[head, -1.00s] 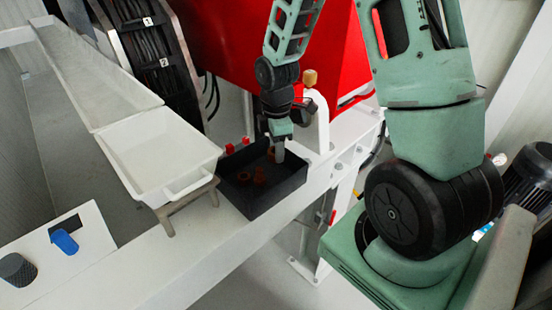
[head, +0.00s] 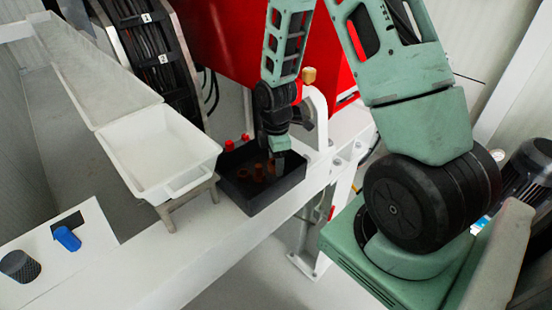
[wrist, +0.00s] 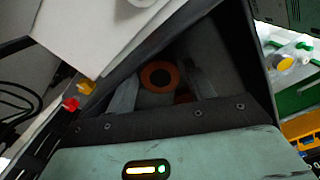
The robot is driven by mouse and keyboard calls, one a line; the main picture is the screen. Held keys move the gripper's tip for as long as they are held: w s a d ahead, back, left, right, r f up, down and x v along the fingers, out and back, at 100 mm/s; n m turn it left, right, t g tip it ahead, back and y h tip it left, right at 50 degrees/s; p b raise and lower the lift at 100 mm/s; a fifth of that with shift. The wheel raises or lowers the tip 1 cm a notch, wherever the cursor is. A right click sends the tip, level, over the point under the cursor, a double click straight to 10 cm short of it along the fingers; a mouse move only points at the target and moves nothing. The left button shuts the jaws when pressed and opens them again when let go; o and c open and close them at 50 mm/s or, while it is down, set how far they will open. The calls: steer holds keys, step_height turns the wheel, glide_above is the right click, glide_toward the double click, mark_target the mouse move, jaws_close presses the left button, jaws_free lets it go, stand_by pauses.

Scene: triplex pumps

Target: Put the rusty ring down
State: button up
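A rusty ring (wrist: 159,77) lies on the dark floor of the black tray (head: 262,207), seen from above in the wrist view between my fingertips. My gripper (wrist: 161,82) points down into the tray with its fingers apart, one on each side of the ring; a narrow gap shows on the right, and contact on the left is unclear. In the head view my gripper (head: 275,160) is low inside the tray, close to several rusty rings (head: 258,170).
White bins (head: 158,150) stand left of the tray on the white beam. Two red knobs (head: 230,145) sit at the tray's back edge. A blue cup (head: 67,239) and a dark cylinder (head: 19,266) are at the lower left. A red machine (head: 235,45) stands behind.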

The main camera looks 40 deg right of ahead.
steer(key=shift+o, duration=0.2)
steer(key=shift+r, duration=0.15)
step_height(320, 180, up, 12)
steer(key=b, duration=0.3)
steer(key=s+a+r+m, duration=0.15)
steer(key=s+a, duration=0.25)
steer(key=a, duration=0.5)
steer(key=s+a+r+m, duration=0.15)
steer(key=s+a, duration=0.25)
steer(key=a, duration=0.6)
steer(key=s+a+m, duration=0.1)
steer(key=s+a, duration=0.6)
steer(key=s, duration=0.4)
steer(key=shift+s+a+r+m+y, duration=0.3)
steer(key=shift+s+a+r+m, duration=0.05)
steer(key=shift+r+m, duration=0.1)
step_height(320, 180, down, 7)
steer(key=b, duration=0.6)
steer(key=shift+b, duration=0.35)
steer(key=shift+f, duration=0.1)
